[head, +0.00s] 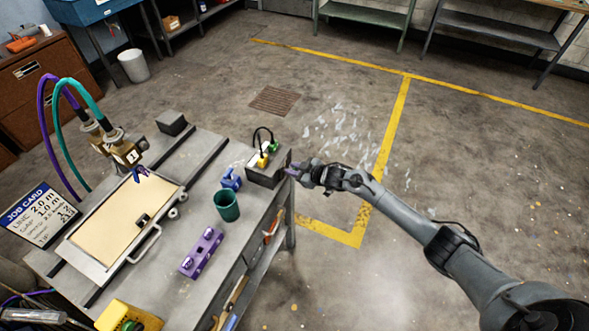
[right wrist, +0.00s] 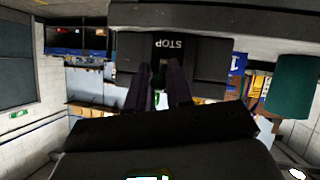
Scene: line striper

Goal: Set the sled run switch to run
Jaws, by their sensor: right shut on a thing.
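A dark switch box (head: 266,172) stands at the right edge of the workbench, with a black cable loop and yellow and green plugs on top. My right gripper (head: 291,171) reaches it from the right, fingers at its outer face. In the right wrist view the box (right wrist: 208,58) shows a STOP label (right wrist: 169,44), upside down. The two fingers of the gripper (right wrist: 159,85) are shut on the small sled run switch, mostly hidden between them; a dark green part shows there. The switch's setting cannot be read. My left gripper is not in view.
On the workbench (head: 205,165) are a blue item (head: 231,180), a green cup (head: 227,206), a purple block (head: 202,252) and a tray with a tan sheet (head: 125,220). A nozzle head with hoses (head: 122,150) stands over the tray. The floor right of the bench is clear.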

